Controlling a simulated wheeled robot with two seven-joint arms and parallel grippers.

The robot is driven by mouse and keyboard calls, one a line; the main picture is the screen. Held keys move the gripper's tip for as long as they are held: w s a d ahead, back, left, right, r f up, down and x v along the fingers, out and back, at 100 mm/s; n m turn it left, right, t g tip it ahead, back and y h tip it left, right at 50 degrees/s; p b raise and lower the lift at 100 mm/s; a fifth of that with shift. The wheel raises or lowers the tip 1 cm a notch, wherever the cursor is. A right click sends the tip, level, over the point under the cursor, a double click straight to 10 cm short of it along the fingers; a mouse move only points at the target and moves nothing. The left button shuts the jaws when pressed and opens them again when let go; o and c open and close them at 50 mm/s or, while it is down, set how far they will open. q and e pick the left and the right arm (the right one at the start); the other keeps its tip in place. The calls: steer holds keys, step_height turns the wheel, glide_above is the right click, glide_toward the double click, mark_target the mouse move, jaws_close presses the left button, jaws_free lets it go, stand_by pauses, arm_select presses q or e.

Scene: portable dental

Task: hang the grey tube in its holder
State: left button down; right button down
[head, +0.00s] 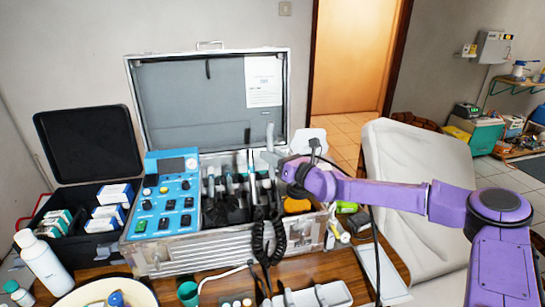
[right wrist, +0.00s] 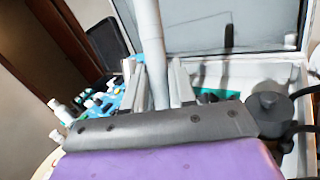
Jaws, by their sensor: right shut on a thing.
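The grey tube (head: 270,135) stands nearly upright in my right gripper (head: 271,158), above the open metal case (head: 185,260). In the right wrist view the tube (right wrist: 152,45) passes between the two fingers (right wrist: 158,88), which are shut on it. Its lower end is hidden behind the gripper. A row of dark holders (head: 235,187) with other handpieces and tubes lies inside the case, below and left of the gripper. I cannot tell which slot belongs to the grey tube. My left gripper is not in view.
A blue control panel (head: 168,192) fills the case's left side, and the raised lid (head: 195,105) stands behind. Coiled black cable (head: 262,240) hangs over the front. A black box (head: 95,215) stands at left, a pale chair (head: 415,165) at right.

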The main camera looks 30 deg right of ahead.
mark_target(274, 179)
steer(key=shift+f, duration=0.1)
steer(key=shift+s+a+f+b, duration=0.1)
steer(key=shift+s+f+b, duration=0.2)
steer(key=shift+f, duration=0.3)
steer(key=shift+s+f+b, duration=0.15)
steer(key=shift+f+b, duration=0.2)
steer(key=shift+f, duration=0.25)
steer(key=shift+s+a+f+b, duration=0.1)
steer(key=shift+s+f+b, duration=0.2)
steer(key=shift+f, duration=0.3)
steer(key=shift+s+a+f+b, duration=0.1)
steer(key=shift+s+f+b, duration=0.25)
steer(key=shift+f, duration=0.35)
steer(key=shift+s+f+b, duration=0.1)
steer(key=shift+f+b, duration=0.35)
steer(key=shift+f, duration=0.25)
steer(key=c, duration=0.8)
jaws_free()
steer(key=shift+c, duration=0.2)
